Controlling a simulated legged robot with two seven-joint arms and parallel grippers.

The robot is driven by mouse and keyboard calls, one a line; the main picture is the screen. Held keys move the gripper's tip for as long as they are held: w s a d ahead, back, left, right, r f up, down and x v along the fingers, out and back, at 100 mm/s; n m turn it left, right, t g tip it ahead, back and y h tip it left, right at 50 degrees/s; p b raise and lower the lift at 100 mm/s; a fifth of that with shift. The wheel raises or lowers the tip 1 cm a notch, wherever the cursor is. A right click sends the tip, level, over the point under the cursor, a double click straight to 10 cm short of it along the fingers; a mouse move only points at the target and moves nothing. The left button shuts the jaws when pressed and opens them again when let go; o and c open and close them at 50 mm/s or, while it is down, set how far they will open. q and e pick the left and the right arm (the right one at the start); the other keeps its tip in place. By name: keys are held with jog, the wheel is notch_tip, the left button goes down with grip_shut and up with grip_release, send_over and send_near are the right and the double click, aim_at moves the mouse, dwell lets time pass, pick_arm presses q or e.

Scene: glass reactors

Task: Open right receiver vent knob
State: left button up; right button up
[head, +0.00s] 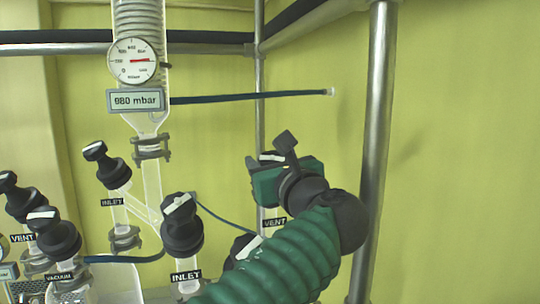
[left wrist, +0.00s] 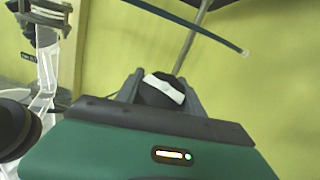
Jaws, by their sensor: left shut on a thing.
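The right receiver vent knob (left wrist: 163,91) is black with a white bar on top. In the left wrist view it sits between the two fingers of my left gripper (left wrist: 160,94), which is shut on it. In the head view my left gripper (head: 268,166) is at the knob, above the VENT label (head: 275,221). Only a little of the knob's top (head: 270,156) shows there; the gripper and arm hide the rest. In the left wrist view the white bar is slanted, running down to the right. My right gripper is not in view.
A black INLET knob (head: 182,226) stands left of my arm, and another black knob (head: 243,248) is partly behind it. A metal post (head: 374,150) rises close on the right. The glass column carries a round gauge (head: 132,61) and a 980 mbar display (head: 136,100).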

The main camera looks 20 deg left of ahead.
pick_arm(q)
jog(key=shift+n+g+y+p, duration=0.6)
jog(key=shift+n+y+p, duration=0.1)
jog(key=shift+n+p, duration=0.2)
jog(key=shift+s+a+f+n+g+y, duration=0.1)
jog(key=shift+f+n+g+y, duration=0.05)
jog(key=shift+n+g+y, duration=0.2)
jog(key=o, duration=0.9)
jog(key=shift+f, duration=0.1)
jog(key=o, duration=0.5)
jog(key=shift+w+a, duration=0.1)
jog(key=shift+w, duration=0.15)
jog(key=shift+c, duration=0.2)
jog(key=shift+s, duration=0.1)
